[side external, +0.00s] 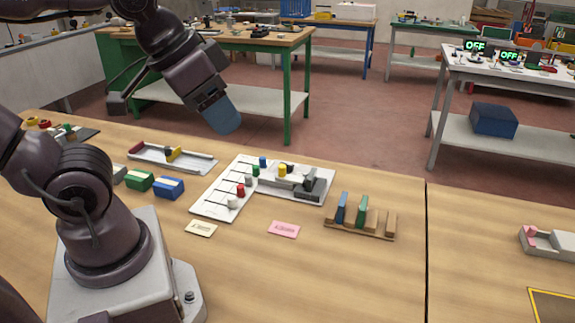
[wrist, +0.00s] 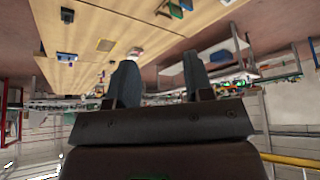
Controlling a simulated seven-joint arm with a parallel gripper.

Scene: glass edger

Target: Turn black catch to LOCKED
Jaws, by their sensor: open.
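A white L-shaped board (side external: 209,203) lies on the wooden table in the side external view. On its right arm is a dark piece (side external: 309,183) that looks like the black catch; its setting and any LOCKED mark are too small to read. A yellow knob (side external: 283,170) stands to its left. My gripper (side external: 226,122) is in the air above the table, up and left of the catch, touching nothing. The wrist view shows my gripper (wrist: 158,65) with its two fingers apart and nothing between them. I cannot make out the catch in the wrist view.
A wooden rack (side external: 360,232) with upright blue and green pieces stands right of the board. Blue (side external: 169,188) and green (side external: 139,180) blocks and a grey tray (side external: 195,163) are to the left. A pink card (side external: 284,229) lies in front. The table's front is mostly clear.

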